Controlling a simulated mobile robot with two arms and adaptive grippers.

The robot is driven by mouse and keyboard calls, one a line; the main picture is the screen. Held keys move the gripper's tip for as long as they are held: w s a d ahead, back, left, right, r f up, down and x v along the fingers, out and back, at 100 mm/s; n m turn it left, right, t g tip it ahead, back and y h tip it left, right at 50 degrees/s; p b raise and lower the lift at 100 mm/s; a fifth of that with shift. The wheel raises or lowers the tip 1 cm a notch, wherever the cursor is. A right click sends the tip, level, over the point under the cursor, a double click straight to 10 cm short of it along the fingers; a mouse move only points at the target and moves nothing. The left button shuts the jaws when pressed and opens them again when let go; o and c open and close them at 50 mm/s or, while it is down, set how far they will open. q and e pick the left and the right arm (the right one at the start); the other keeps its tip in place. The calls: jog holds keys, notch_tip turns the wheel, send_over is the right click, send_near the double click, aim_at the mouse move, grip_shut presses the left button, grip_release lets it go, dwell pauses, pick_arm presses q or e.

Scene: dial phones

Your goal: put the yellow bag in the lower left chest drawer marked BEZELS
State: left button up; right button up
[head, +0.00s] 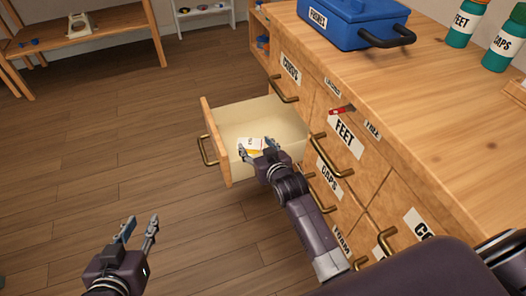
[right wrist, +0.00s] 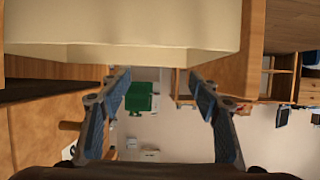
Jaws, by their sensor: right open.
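A small white and yellow packet (head: 250,145), which looks like the yellow bag, lies inside the pulled-out drawer (head: 207,112) of the wooden chest. My right gripper (head: 257,149) is open at the drawer, with its fingertips beside and partly over the bag in the head view. In the right wrist view its fingers (right wrist: 160,90) are spread with nothing held between them, and the drawer's cream side (right wrist: 120,25) fills the top. The open drawer's front label is not visible. My left gripper (head: 140,224) is open and empty above the floor at lower left.
Closed drawers marked CARDS (head: 291,68), FEET (head: 345,134) and CAPS (head: 328,180) have protruding brass handles. A red-handled item (head: 341,110) is at the chest's front. A blue toolbox (head: 350,22) and green bottles (head: 465,22) stand on top. Floor on the left is clear.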

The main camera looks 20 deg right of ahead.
pick_arm(q)
jog(key=s+a+f+g+p, duration=0.1)
jog(key=s+a+f+g, duration=0.1)
jog(key=s, duration=0.3)
jog(key=s+a+f+g+y+p, duration=0.1)
jog(key=s+f+g, duration=0.2)
jog(key=s+f, duration=0.2)
jog(key=shift+s+a+f+g, duration=0.15)
jog(key=shift+a+f+g, duration=0.1)
jog(key=shift+a+g, duration=0.15)
pick_arm(e)
jog(key=s+n+g, duration=0.1)
jog(key=s+g, duration=0.6)
jog(key=s, duration=2.4)
jog(key=shift+r+n+g, duration=0.3)
jog(key=shift+n+g, duration=0.1)
pick_arm(q)
jog(key=shift+d, duration=0.1)
pick_arm(e)
jog(key=shift+d, duration=0.15)
